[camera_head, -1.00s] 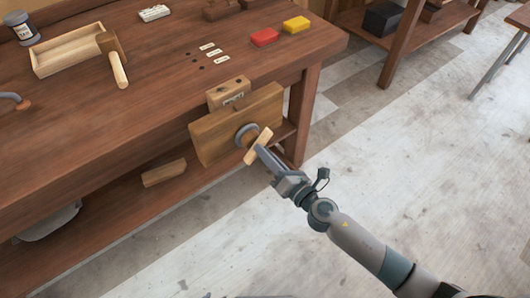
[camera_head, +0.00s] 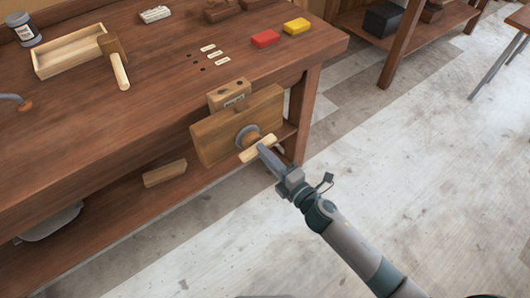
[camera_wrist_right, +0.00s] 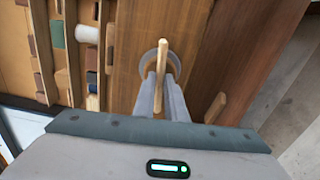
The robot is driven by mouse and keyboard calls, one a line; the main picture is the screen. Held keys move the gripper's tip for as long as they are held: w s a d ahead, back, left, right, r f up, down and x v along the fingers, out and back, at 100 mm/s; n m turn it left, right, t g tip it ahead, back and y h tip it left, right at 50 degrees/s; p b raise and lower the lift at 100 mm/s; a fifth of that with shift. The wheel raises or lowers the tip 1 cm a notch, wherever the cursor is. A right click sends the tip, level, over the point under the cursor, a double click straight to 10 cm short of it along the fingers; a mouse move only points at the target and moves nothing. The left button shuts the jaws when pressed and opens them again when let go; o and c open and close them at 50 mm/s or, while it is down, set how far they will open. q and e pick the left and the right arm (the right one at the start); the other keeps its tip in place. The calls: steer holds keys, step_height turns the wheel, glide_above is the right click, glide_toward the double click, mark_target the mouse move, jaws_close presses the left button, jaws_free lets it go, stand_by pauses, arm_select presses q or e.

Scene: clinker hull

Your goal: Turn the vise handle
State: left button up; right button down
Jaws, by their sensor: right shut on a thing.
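The wooden vise (camera_head: 215,138) is fixed to the front of the workbench, with a round grey collar at its screw. Its pale wooden handle (camera_head: 256,151) lies across the screw, tilted a little up to the right in the head view. In the right wrist view the handle (camera_wrist_right: 162,60) stands upright in the picture, between the fingertips of the gripper (camera_wrist_right: 160,80). The fingers hide part of the handle and collar. My left gripper is not in view.
On the workbench (camera_head: 100,130) are a wooden tray (camera_head: 70,68), a mallet (camera_head: 119,68), a red block (camera_head: 265,39) and a yellow block (camera_head: 297,26). A wood piece (camera_head: 165,173) lies on the lower shelf. The floor (camera_head: 430,170) at right is clear.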

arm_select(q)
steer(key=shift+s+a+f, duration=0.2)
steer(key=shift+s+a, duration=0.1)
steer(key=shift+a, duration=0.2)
arm_select(e)
steer(key=shift+s+f+m, duration=0.1)
steer(key=shift+f+m, duration=0.05)
steer(key=shift+m, duration=0.25)
steer(key=c, duration=1.8)
jaws_free()
steer(key=shift+d, duration=0.1)
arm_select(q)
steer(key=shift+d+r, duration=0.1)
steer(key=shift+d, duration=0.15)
arm_select(e)
steer(key=shift+d, duration=0.1)
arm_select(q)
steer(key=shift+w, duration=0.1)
arm_select(e)
steer(key=shift+s, duration=0.15)
